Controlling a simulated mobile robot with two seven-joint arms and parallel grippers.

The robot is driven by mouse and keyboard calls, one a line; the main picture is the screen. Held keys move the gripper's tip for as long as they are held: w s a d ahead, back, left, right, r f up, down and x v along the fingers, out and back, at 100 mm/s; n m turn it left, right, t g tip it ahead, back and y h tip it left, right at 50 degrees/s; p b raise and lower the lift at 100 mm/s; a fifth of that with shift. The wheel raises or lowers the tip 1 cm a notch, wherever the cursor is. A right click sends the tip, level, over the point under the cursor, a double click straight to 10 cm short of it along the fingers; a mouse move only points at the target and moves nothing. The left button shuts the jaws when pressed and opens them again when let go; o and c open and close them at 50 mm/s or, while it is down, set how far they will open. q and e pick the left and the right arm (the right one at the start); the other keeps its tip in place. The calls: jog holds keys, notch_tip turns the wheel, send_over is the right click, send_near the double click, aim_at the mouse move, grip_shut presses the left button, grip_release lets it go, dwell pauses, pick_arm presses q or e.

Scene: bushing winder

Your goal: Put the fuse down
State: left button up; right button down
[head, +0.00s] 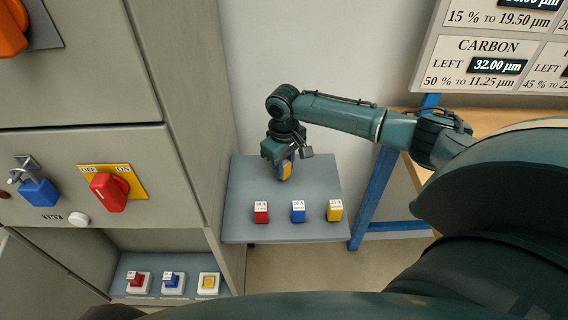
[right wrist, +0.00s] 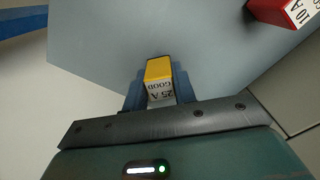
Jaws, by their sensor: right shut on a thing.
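My right gripper (head: 285,160) is shut on a yellow fuse (right wrist: 158,72) above the grey shelf (head: 243,185). The fuse has a white label that reads 25 A GOOD and sits between the two blue fingers (right wrist: 158,90) in the right wrist view. In the head view only a small yellow part of it (head: 287,172) shows below the gripper. Whether it touches the shelf I cannot tell. My left gripper is not in view.
A red fuse (head: 261,212), a blue fuse (head: 298,211) and another yellow fuse (head: 334,210) stand along the shelf's front. The cabinet niche holds a red-topped socket (head: 138,282), a blue-topped socket (head: 173,282) and a flat yellow socket (head: 209,283). The shelf's back is clear.

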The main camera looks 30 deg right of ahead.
aim_at(284, 162)
jog(key=shift+f, duration=0.3)
jog(key=c, duration=1.1)
grip_release()
jog(key=shift+c, duration=0.2)
jog(key=shift+r, duration=0.4)
notch_tip(284, 162, up, 12)
